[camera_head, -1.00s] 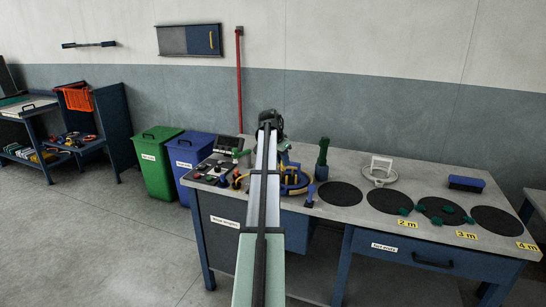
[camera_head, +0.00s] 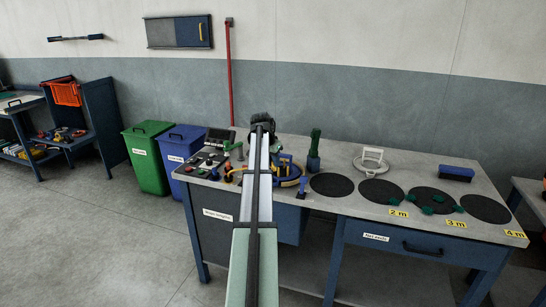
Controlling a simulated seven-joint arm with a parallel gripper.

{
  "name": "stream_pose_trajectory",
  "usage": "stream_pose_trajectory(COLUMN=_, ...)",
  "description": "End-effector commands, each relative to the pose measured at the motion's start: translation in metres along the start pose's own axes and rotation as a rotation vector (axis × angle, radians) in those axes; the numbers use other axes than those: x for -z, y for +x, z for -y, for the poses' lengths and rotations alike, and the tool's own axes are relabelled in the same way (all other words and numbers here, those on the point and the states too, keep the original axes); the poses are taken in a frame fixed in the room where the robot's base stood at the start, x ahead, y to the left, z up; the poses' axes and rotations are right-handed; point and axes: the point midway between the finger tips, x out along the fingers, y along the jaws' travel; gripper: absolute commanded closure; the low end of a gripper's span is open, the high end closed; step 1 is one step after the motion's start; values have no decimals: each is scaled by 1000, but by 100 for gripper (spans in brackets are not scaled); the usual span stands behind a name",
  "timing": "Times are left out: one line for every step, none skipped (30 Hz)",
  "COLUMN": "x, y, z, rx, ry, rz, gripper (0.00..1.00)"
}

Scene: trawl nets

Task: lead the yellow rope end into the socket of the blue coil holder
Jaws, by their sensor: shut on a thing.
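The blue coil holder (camera_head: 291,182) stands on the workbench just right of my arm, with yellow rope around it. Its left part is hidden behind my arm, and I cannot make out its socket. A small blue upright piece (camera_head: 303,186) stands in front of it. My gripper (camera_head: 268,142) is at the far end of my arm, mostly covered by my own links, above the back left of the bench. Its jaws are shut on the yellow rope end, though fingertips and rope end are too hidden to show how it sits.
On the bench (camera_head: 330,210), a control panel (camera_head: 208,160) lies left of my arm. Green (camera_head: 149,158) and blue (camera_head: 183,160) bins stand left.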

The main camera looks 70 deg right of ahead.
Motion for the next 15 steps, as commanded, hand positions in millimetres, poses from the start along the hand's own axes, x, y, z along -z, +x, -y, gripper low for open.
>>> stream_pose_trajectory(x=-2, y=4, z=0, rx=-1, ry=0, rz=1, gripper=100)
stream_pose_trajectory(x=-3, y=6, z=0, rx=-1, ry=0, rz=1, gripper=100)
stream_pose_trajectory(x=-4, y=9, z=0, rx=-1, ry=0, rz=1, gripper=100)
stream_pose_trajectory(x=-5, y=11, z=0, rx=-1, ry=0, rz=1, gripper=100)
stream_pose_trajectory(x=-6, y=12, z=0, rx=0, ry=0, rz=0, gripper=100)
stream_pose_trajectory(x=-7, y=15, z=0, rx=0, ry=0, rz=0, gripper=100)
stream_pose_trajectory(x=-7, y=17, z=0, rx=0, ry=0, rz=0, gripper=100)
stream_pose_trajectory(x=-8, y=19, z=0, rx=0, ry=0, rz=0, gripper=100)
stream_pose_trajectory(x=-9, y=22, z=0, rx=0, ry=0, rz=0, gripper=100)
stream_pose_trajectory(x=-10, y=24, z=0, rx=0, ry=0, rz=0, gripper=100)
stream_pose_trajectory(x=-11, y=26, z=0, rx=-1, ry=0, rz=1, gripper=100)
stream_pose_trajectory(x=-12, y=29, z=0, rx=-1, ry=0, rz=1, gripper=100)
stream_pose_trajectory(x=-13, y=31, z=0, rx=-1, ry=0, rz=1, gripper=100)
stream_pose_trajectory(x=-14, y=33, z=0, rx=-1, ry=0, rz=1, gripper=100)
stream_pose_trajectory(x=-15, y=35, z=0, rx=-1, ry=0, rz=1, gripper=100)
